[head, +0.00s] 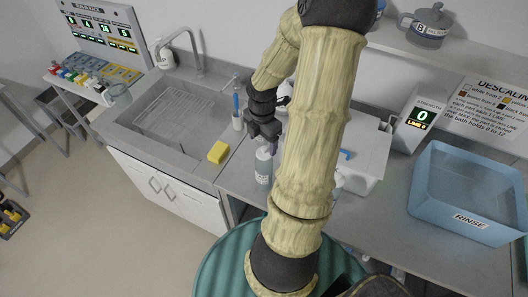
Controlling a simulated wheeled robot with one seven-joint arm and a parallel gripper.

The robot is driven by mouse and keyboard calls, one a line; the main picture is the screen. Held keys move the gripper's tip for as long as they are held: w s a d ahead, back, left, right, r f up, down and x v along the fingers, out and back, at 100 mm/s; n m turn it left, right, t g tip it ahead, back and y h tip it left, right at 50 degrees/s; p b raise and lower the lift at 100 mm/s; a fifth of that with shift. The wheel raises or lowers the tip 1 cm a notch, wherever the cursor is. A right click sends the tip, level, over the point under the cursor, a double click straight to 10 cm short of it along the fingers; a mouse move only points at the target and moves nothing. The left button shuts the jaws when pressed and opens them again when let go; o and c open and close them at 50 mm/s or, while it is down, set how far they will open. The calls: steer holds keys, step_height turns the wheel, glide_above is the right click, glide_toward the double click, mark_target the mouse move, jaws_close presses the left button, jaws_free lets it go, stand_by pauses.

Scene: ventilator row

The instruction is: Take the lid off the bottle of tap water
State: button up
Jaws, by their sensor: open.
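A small grey bottle (263,170) with a label too small to read stands upright on the counter, just right of the sink. I cannot tell for sure that it is the tap water bottle. My gripper (265,143) is dark, points down and is open right over the bottle's top. The lid is mostly hidden by the fingers, and I cannot tell whether they touch it. My pale arm covers the counter to the right of the bottle.
A yellow sponge (218,152) lies left of the bottle. A holder with a blue-handled brush (237,116) stands behind it. The sink (165,122) is at left. A blue rinse tub (468,195) and a strength display (419,117) are at right.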

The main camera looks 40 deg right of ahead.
mark_target(264, 148)
step_height(264, 148, down, 4)
steer(key=shift+s+d, duration=0.1)
steer(key=shift+d, duration=0.05)
steer(key=shift+c, duration=0.2)
steer(key=c, duration=1)
